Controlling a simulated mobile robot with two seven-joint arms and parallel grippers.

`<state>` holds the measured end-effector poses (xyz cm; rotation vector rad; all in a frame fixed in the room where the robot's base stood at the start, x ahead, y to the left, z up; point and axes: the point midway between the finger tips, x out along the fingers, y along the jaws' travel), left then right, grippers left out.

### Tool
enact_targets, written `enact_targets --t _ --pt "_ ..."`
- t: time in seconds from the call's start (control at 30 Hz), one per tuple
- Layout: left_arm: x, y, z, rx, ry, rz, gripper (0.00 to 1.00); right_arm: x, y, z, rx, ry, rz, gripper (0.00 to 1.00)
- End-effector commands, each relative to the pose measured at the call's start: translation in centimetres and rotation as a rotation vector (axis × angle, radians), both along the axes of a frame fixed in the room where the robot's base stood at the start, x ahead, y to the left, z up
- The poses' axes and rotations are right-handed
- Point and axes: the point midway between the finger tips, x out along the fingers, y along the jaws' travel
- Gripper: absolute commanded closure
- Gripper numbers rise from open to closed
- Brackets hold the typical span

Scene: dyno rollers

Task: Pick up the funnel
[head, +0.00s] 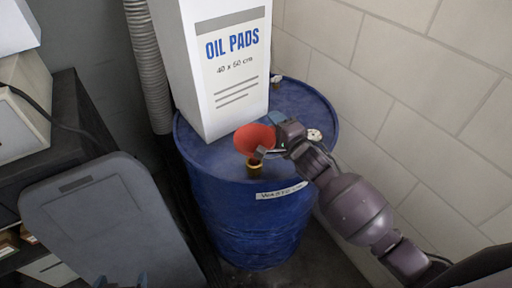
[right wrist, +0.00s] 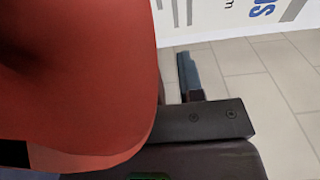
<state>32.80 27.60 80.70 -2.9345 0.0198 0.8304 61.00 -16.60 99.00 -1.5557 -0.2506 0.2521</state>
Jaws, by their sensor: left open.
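The red funnel (head: 254,142) stands over a brass-coloured neck (head: 254,168) near the front of the blue drum's top. It fills the left of the right wrist view (right wrist: 80,75), very close to the camera. My right gripper (head: 270,134) is at the funnel's right side, its two fingertips spread apart. In the right wrist view one finger (right wrist: 189,76) shows with a gap between it and the funnel's edge; the other is mostly hidden by the funnel. Only the tips of my left gripper (head: 121,281) show at the bottom edge, apart and far from the funnel.
A white oil pads box (head: 213,65) stands on the blue drum (head: 245,215), just behind the funnel. A block wall (head: 400,90) is close on the right. A ribbed hose (head: 148,65) runs behind. A grey lidded bin (head: 110,225) and dark shelf (head: 75,115) stand left.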

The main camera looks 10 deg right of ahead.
Motion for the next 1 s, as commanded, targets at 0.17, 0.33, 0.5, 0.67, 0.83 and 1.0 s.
enact_targets --t 0.17,0.33,0.5,0.67,0.83,1.0 --pt "-0.2 0.0 -0.1 -0.001 0.003 0.001 0.07 0.3 0.1 0.0 0.000 0.000 0.000 0.65" --pt "-0.5 0.1 -0.3 0.001 0.009 0.003 0.07 0.3 0.1 0.0 0.000 0.000 0.000 0.73" --pt "-0.6 0.1 -0.4 0.000 0.012 0.004 0.07 0.3 0.1 0.0 0.000 0.000 0.000 0.99" --pt "-0.6 0.1 -0.4 0.001 0.012 0.003 0.07 0.3 0.1 0.0 0.000 0.000 0.000 1.00" --pt "-0.4 0.1 -0.3 0.000 0.009 0.002 0.07 0.3 0.1 0.0 0.000 0.000 0.000 1.00" --pt "-0.2 0.0 0.0 0.001 0.004 0.001 0.07 0.3 0.1 1.0 -0.001 -0.003 0.000 1.00"
